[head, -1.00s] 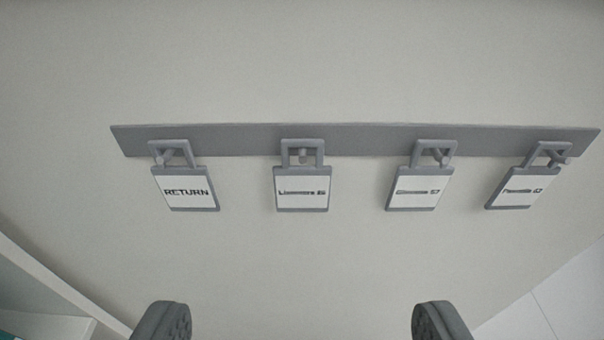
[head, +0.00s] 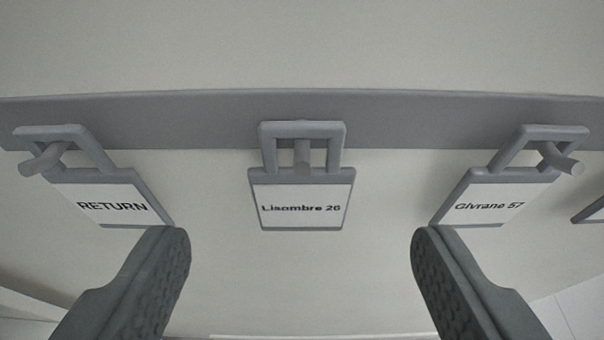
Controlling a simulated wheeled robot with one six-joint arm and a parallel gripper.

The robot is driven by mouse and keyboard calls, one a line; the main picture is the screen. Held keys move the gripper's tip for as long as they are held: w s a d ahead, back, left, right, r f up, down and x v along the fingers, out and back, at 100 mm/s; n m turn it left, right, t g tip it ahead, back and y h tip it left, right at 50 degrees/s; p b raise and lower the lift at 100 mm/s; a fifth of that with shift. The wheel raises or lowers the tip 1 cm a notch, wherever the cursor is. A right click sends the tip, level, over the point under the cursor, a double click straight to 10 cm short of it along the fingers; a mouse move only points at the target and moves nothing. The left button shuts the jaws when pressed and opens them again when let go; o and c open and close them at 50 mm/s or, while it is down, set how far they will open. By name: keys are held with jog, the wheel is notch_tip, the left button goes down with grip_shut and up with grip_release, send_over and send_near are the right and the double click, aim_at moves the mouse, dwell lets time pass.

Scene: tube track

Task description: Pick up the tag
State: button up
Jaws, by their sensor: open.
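A tag reading "Lisombre 26" (head: 302,222) hangs by its grey square loop from a peg on the wall rail, in the middle of the view. A "RETURN" tag (head: 112,205) hangs to its left and a "Givrane 57" tag (head: 489,204) to its right. My gripper (head: 301,235) is open and empty. Its two fingers are spread wide on either side of the middle tag, the left fingertip near the RETURN tag and the right one near the Givrane 57 tag. I cannot tell whether they touch those tags.
The grey rail (head: 210,118) runs across the pale wall and carries the pegs. Part of another tag (head: 592,210) shows at the right edge. The wall below the middle tag is clear.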

aim_at(302, 197)
jog(key=shift+f+x, duration=0.2)
jog(key=shift+x, duration=0.95)
jog(key=shift+f+x, duration=0.2)
jog(key=shift+x, duration=0.95)
jog(key=shift+s, duration=0.15)
jog(key=shift+c, duration=0.4)
jog(key=c, duration=1)
